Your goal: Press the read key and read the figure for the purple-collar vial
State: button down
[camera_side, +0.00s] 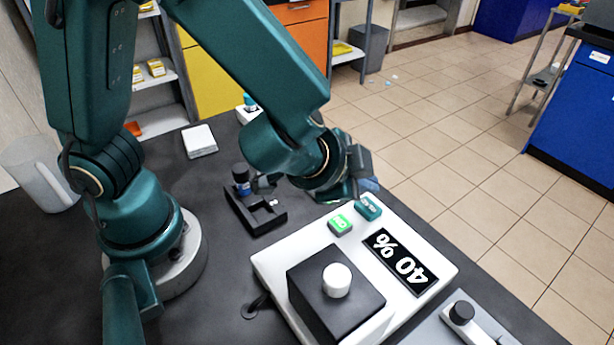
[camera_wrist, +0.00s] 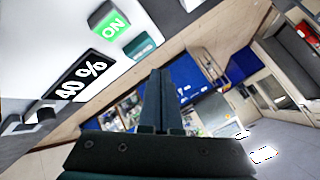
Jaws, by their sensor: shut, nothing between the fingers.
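A white reader (camera_side: 275,262) stands on the dark bench. Its display (camera_side: 400,262) reads "40 %", upside down in the side view; it also shows in the wrist view (camera_wrist: 76,80). A green key (camera_side: 340,224) is lit and reads "ON" in the wrist view (camera_wrist: 110,26). Beside it is a teal key (camera_side: 368,207), also in the wrist view (camera_wrist: 139,46); its label is unreadable. A black block (camera_side: 318,292) with a white knob or cap (camera_side: 337,280) sits on the reader. My gripper (camera_wrist: 160,75) is shut and empty, near the teal key; contact cannot be told. No purple collar is discernible.
A dark-capped vial with a blue band (camera_side: 242,182) stands in a black rack (camera_side: 262,217) left of the reader. A grey device with a black knob (camera_side: 461,312) is at the lower right. A white box (camera_side: 199,140) lies behind. The bench's right edge is close.

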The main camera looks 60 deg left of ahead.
aim_at(361, 207)
jog(key=shift+r, duration=1.75)
jog(key=shift+a, duration=0.2)
jog(key=s+a+r+n+y, duration=0.1)
jog(key=s+a+r+n, duration=0.1)
jog(key=a+r+n, duration=0.3)
jog(key=s+a+r+n+y, duration=0.1)
jog(key=s+a+n, duration=0.15)
jog(key=a, duration=0.45)
jog(key=s+d+f+g+h, duration=0.1)
jog(key=s+d+g+h, duration=0.2)
jog(key=s, duration=0.6)
jog(key=shift+s+d+f+g, duration=0.2)
jog(key=shift+d+f+g, duration=0.1)
jog(key=shift+d, duration=0.15)
